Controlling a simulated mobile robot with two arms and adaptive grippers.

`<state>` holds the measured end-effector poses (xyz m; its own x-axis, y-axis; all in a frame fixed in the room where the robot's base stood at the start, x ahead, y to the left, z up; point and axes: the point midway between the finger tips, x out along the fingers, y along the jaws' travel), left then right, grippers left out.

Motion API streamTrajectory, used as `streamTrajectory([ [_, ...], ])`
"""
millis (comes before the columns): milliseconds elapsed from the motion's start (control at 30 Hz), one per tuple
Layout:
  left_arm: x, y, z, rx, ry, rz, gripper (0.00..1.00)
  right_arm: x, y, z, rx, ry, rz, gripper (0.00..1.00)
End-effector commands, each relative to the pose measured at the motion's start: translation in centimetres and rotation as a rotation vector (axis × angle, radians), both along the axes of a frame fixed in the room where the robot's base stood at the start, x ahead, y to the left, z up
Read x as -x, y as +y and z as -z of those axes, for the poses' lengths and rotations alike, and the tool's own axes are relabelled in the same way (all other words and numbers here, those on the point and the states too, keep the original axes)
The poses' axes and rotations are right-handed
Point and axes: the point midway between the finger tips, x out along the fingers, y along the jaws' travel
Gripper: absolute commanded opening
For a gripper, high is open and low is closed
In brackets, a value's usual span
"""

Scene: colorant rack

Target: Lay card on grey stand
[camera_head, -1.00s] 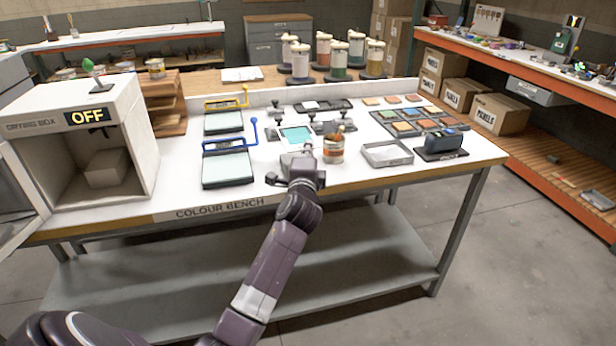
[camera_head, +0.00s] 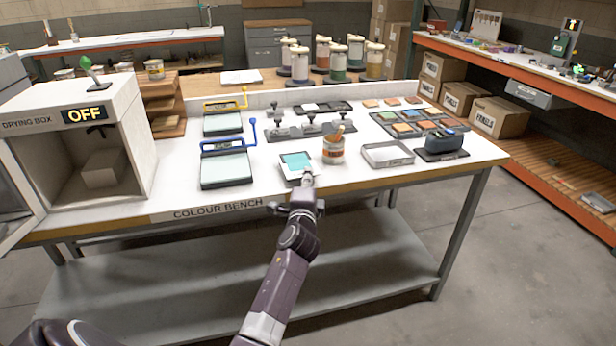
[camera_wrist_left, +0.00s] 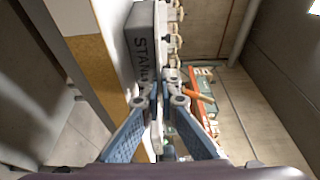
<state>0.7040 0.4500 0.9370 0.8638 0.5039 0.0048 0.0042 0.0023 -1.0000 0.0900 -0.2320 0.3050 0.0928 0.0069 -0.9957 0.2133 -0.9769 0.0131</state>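The card, teal with a pale border (camera_head: 295,160), is at the front middle of the bench, at the grey stand. The stand is largely hidden by it in the head view; its grey face with "STAN" lettering shows in the left wrist view (camera_wrist_left: 143,45). My left gripper (camera_head: 308,178) is at the card's near right edge, its fingers close together on that edge. The fingertips also show beside the stand in the left wrist view (camera_wrist_left: 158,97), with a thin pale edge between them. I cannot tell whether the card touches the stand. My right gripper is not in view.
Blue-handled (camera_head: 227,170) and yellow-handled (camera_head: 222,122) frames lie to the left. A row of dark-knobbed pieces (camera_head: 312,128) is behind. A shallow grey tray (camera_head: 388,154) is further right.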

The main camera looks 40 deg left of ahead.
Motion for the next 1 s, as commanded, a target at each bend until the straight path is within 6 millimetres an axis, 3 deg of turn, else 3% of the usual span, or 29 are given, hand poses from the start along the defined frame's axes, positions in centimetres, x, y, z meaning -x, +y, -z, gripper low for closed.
streamTrajectory([
  [33, 0.0, 0.0, 0.2, 0.000, 0.000, 0.000, 0.03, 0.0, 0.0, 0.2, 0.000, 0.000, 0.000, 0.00],
  [200, 0.0, 0.0, 0.1, 0.000, 0.000, 0.000, 0.22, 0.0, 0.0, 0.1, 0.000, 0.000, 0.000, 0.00],
  [567, 0.0, 0.0, -0.4, 0.000, 0.000, 0.000, 0.22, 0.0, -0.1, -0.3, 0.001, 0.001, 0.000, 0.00],
  [767, 2.3, -1.3, 0.0, 0.001, 0.002, 0.000, 0.22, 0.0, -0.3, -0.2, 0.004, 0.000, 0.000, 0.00],
  [1000, 6.4, -3.7, 0.1, 0.000, 0.001, 0.001, 0.22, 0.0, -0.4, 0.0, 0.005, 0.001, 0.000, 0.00],
])
